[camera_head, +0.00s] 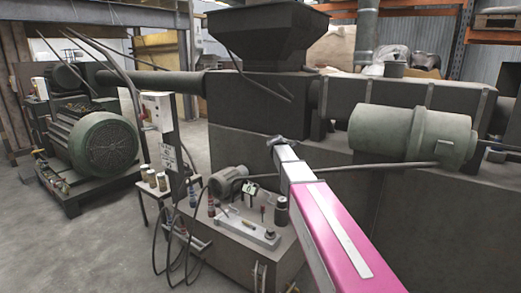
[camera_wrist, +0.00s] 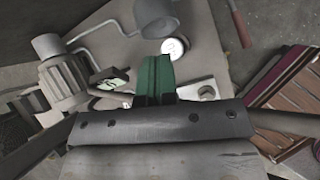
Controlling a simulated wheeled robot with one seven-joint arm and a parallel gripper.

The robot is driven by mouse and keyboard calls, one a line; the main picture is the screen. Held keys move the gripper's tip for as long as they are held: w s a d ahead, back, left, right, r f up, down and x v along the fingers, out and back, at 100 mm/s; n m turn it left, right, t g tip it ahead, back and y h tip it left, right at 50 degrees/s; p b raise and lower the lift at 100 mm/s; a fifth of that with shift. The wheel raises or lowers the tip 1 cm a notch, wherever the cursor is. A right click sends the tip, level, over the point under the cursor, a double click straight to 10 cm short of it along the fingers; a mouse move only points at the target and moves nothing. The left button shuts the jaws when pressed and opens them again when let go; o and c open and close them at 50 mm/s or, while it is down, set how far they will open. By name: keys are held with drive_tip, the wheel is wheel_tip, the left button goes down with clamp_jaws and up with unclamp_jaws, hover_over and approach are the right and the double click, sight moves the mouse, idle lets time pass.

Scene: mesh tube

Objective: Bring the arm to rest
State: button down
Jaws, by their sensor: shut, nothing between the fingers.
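My arm, pink and white, reaches from the lower right of the head view up toward the middle. Its far end is over or in front of the dark machine; the fingers themselves are hard to make out there. In the wrist view my gripper (camera_wrist: 157,62) shows as two green fingers side by side, shut with nothing between them. They point over a grey surface with parts on it. I cannot tell the height above it.
Below and left of my arm, a workbench (camera_head: 240,262) carries a small motor (camera_head: 228,181), a metal plate (camera_head: 243,228) and bottles. A green cylinder (camera_head: 412,134) is right of the arm. A hopper (camera_head: 268,32) rises behind. Open floor (camera_head: 110,245) lies at left.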

drive_tip(key=s+f+m+g+y, duration=0.1)
drive_tip(key=s+f+m, duration=0.5)
drive_tip(key=s, duration=0.6)
drive_tip(key=s+d+f+m+g+y, duration=0.1)
drive_tip(key=s+f+m+g, duration=0.1)
drive_tip(key=s+f+m, duration=0.5)
drive_tip(key=s+f+m+g+y, duration=0.2)
drive_tip(key=s+f+m, duration=0.5)
drive_tip(key=s+m, duration=0.5)
drive_tip(key=s, duration=0.5)
drive_tip(key=shift+s+d+f, duration=0.25)
drive_tip(key=shift+s+d, duration=0.1)
drive_tip(key=shift+s, duration=0.05)
